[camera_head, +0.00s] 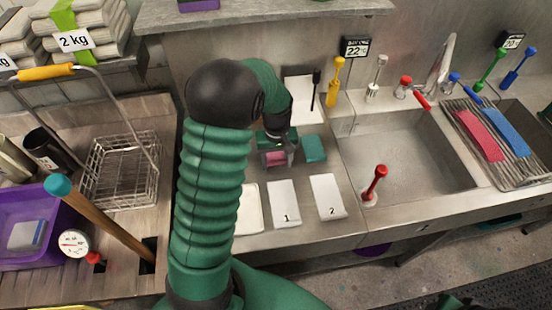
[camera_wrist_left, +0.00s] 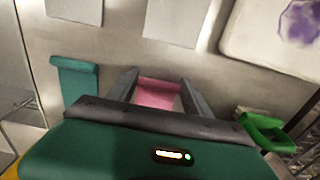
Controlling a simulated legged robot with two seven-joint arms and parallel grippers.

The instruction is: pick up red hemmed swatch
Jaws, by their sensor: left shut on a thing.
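A pinkish-red swatch (camera_head: 276,159) lies at the steel counter, left of a teal swatch (camera_head: 314,148). My left gripper (camera_head: 277,151) reaches down over it and is shut on it. In the left wrist view the swatch (camera_wrist_left: 158,93) shows between the two dark fingers, with its near part hidden behind the gripper body. I cannot tell whether it is clear of the counter. The teal swatch is apart from the fingers in the left wrist view (camera_wrist_left: 76,80). My right gripper is not in view.
White cards marked 1 (camera_head: 284,203) and 2 (camera_head: 327,196) lie in front. A sink (camera_head: 410,150) is at right, with a rack (camera_head: 535,160) holding red and blue cloths. A green item (camera_wrist_left: 262,130) is near the gripper's right in the wrist view. A wire basket (camera_head: 122,170) stands left.

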